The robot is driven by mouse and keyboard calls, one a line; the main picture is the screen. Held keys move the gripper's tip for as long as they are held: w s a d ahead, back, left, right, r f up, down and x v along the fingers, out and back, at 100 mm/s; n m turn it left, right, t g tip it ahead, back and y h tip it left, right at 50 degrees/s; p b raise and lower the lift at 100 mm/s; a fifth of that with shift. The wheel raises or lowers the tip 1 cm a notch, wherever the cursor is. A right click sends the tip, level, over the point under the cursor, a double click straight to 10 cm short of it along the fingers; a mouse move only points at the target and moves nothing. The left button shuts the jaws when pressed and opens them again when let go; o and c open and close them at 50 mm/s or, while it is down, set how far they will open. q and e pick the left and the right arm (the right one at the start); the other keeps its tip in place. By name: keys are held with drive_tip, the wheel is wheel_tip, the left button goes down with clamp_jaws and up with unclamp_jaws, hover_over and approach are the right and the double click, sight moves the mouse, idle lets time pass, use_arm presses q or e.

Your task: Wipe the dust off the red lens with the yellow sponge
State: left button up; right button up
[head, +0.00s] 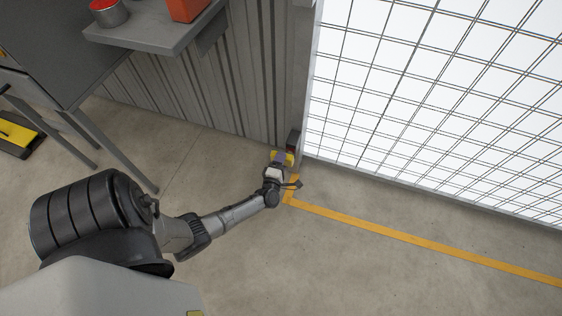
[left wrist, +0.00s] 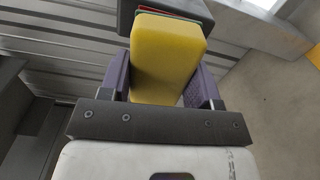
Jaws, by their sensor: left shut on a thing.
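My left gripper (head: 280,161) is stretched out toward the corner post beside the mesh. It is shut on the yellow sponge (left wrist: 165,58), whose broad face fills the space between the purple fingers in the left wrist view. The sponge also shows as a small yellow patch in the head view (head: 289,158). Right behind the sponge is a dark housing (left wrist: 168,7), also seen on the post in the head view (head: 293,140). A thin red strip of the lens (left wrist: 172,14) shows above the sponge's top edge; the sponge hides the rest. I cannot tell whether they touch. My right gripper is out of view.
A grey shelf (head: 150,38) on the corrugated wall holds a red-topped can (head: 108,13) and an orange box (head: 186,9). A grey table (head: 45,60) stands at the left. White mesh (head: 440,90) closes the right side. The floor around the yellow line (head: 420,243) is clear.

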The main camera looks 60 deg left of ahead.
sight(289, 165)
use_arm(q)
drive_tip(key=shift+x, duration=1)
idle(0.3)
drive_tip(key=shift+w+d, duration=1.2)
drive_tip(key=shift+d, duration=0.25)
drive_tip(key=shift+w, duration=0.2)
drive_tip(key=shift+s, duration=0.15)
drive_tip(key=shift+s+a, duration=0.1)
drive_tip(key=shift+a, duration=0.15)
drive_tip(key=shift+s+a, duration=1.15)
drive_tip(key=shift+a, duration=0.15)
